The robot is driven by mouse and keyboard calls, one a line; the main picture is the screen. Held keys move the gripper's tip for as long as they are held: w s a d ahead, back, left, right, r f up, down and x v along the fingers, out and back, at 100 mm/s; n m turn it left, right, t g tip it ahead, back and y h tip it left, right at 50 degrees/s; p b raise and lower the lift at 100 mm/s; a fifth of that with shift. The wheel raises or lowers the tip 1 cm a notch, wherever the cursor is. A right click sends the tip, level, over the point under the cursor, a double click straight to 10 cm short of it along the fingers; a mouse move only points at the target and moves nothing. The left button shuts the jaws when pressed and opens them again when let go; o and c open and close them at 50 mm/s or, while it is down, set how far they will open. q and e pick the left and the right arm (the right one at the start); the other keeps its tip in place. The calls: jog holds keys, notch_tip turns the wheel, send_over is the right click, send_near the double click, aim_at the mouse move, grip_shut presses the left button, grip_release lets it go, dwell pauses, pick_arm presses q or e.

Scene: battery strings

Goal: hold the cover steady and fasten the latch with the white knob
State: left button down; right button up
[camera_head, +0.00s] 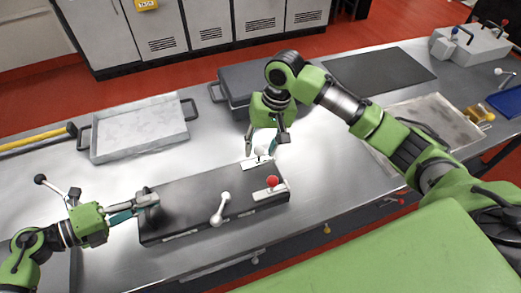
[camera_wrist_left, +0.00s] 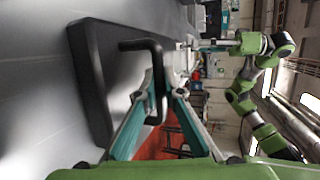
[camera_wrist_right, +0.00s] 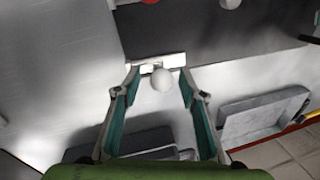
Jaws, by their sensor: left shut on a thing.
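The dark cover (camera_head: 190,201) lies flat on the steel bench. My left gripper (camera_head: 143,203) is shut on the black handle (camera_wrist_left: 156,58) at its left end. At the cover's far right edge is a latch with a white knob (camera_head: 260,150) on a pale plate (camera_wrist_right: 140,66). My right gripper (camera_head: 267,147) is above this latch, fingers spread. In the right wrist view the white knob (camera_wrist_right: 162,79) is between the open fingertips, with gaps on both sides. A latch with a red knob (camera_head: 272,182) is at the right end, and a white lever (camera_head: 220,209) is at the front.
A grey metal tray (camera_head: 137,131) stands behind the cover at left. A dark lidded case (camera_head: 238,82) is behind my right gripper. A black mat (camera_head: 378,76) and a shallow tray (camera_head: 435,118) lie to the right. Bare bench separates the cover from the grey tray.

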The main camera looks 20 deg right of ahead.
pick_arm(q)
jog(key=shift+s+f, duration=0.3)
jog(key=shift+f, duration=0.25)
pick_arm(e)
notch_tip(320, 180, up, 10)
jog(key=d, duration=0.2)
jog(key=shift+s, duration=0.3)
pick_arm(q)
jog(key=c, duration=2.1)
grip_release()
jog(key=shift+a, duration=0.1)
jog(key=shift+w+r, duration=0.15)
jog(key=shift+w, duration=0.05)
pick_arm(e)
jog(key=shift+w, duration=0.15)
pick_arm(q)
jog(key=shift+a+r, duration=0.1)
jog(key=v, duration=1.1)
jog(key=shift+s+a+r, duration=0.1)
jog(key=shift+a, duration=0.3)
